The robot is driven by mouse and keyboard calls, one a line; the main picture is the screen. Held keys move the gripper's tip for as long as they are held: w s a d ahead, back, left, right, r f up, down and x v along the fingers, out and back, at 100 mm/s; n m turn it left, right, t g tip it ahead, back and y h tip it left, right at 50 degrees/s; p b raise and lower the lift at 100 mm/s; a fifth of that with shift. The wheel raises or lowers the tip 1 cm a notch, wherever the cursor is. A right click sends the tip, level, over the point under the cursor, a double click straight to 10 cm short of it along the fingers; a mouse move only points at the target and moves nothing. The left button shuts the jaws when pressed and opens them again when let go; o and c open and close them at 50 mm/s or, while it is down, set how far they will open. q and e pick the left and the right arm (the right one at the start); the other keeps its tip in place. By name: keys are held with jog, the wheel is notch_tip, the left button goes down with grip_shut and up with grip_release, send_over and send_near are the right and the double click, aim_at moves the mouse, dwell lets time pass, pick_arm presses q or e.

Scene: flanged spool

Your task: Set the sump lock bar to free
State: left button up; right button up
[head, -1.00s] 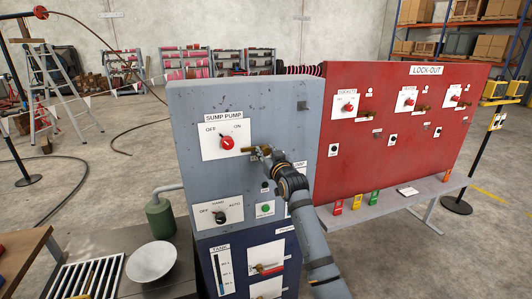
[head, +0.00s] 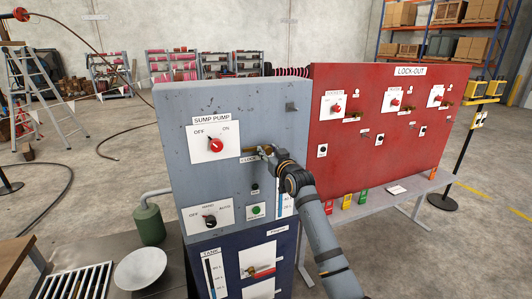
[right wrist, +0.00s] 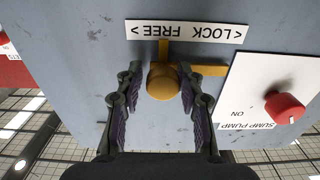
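The sump lock bar (right wrist: 207,70) is a brass bar on a round knob on the grey sump panel. In the right wrist view, which is upside down, its long arm points right, towards the LOCK end of the label (right wrist: 185,31); a short stub points at the label. In the head view the bar (head: 250,151) is partly hidden by my right gripper (head: 268,151). In the wrist view my right gripper (right wrist: 161,70) is open, its fingers either side of the knob; the right finger is close to it, with a gap at the left finger. My left gripper is out of view.
The red sump pump switch (head: 215,146) is left of the bar. Below are a black selector (head: 210,221) and a green button (head: 256,210). A red lock-out board (head: 385,120) stands right.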

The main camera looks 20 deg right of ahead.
jog(key=shift+o, duration=0.9)
jog(key=shift+d+f, duration=0.1)
jog(key=shift+d, duration=0.1)
jog(key=shift+s+a, duration=0.1)
jog(key=shift+s, duration=0.05)
jog(key=s, duration=1.1)
jog(key=shift+s+d, duration=0.3)
jog(key=shift+s, duration=0.05)
jog(key=shift+f, duration=0.1)
